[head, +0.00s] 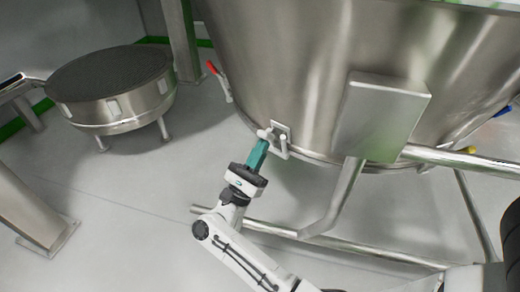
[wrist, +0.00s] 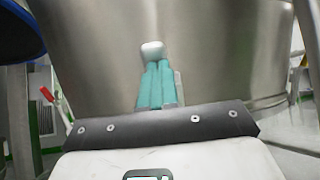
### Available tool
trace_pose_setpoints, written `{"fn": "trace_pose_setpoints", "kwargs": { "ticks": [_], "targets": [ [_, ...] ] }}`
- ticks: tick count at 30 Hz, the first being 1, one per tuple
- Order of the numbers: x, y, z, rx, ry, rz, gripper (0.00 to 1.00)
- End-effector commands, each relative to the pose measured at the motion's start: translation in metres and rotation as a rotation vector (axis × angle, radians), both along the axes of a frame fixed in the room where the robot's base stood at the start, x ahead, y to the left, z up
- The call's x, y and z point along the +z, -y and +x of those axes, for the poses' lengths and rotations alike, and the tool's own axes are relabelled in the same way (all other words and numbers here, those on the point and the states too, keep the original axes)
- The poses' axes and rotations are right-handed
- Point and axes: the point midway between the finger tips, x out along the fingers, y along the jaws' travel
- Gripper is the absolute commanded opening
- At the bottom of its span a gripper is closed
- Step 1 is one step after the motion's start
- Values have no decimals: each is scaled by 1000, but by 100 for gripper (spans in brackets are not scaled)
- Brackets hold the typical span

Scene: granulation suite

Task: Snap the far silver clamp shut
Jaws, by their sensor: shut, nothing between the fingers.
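A silver clamp (head: 281,137) with a pale, rounded handle end sits on the lower rim of the big steel vessel (head: 290,70). My gripper (head: 262,143) is at this clamp, its teal fingers together and empty. In the wrist view the shut fingers (wrist: 157,82) point at the vessel wall. The clamp's pale knob (wrist: 152,50) shows just beyond the fingertips, and the fingers hide most of the clamp. I cannot tell whether they touch it. Whether the clamp is fully closed is also unclear.
A red-handled clamp (head: 219,81) is farther left on the vessel, also in the wrist view (wrist: 47,94). Yellow (head: 470,150) and blue (head: 503,111) handles show at right. A steel box (head: 380,115) and tube frame (head: 340,200) stand right of my gripper. A round sieve unit (head: 112,88) stands left.

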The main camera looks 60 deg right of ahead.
Motion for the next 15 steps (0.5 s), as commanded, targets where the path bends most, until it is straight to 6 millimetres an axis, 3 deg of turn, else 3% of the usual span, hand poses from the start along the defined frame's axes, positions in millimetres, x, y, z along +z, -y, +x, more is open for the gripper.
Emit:
{"fn": "trace_pose_setpoints", "kwargs": {
  "ticks": [15],
  "targets": [
    [22, 7, 0, 0, 6, 137, 0]
  ]
}}
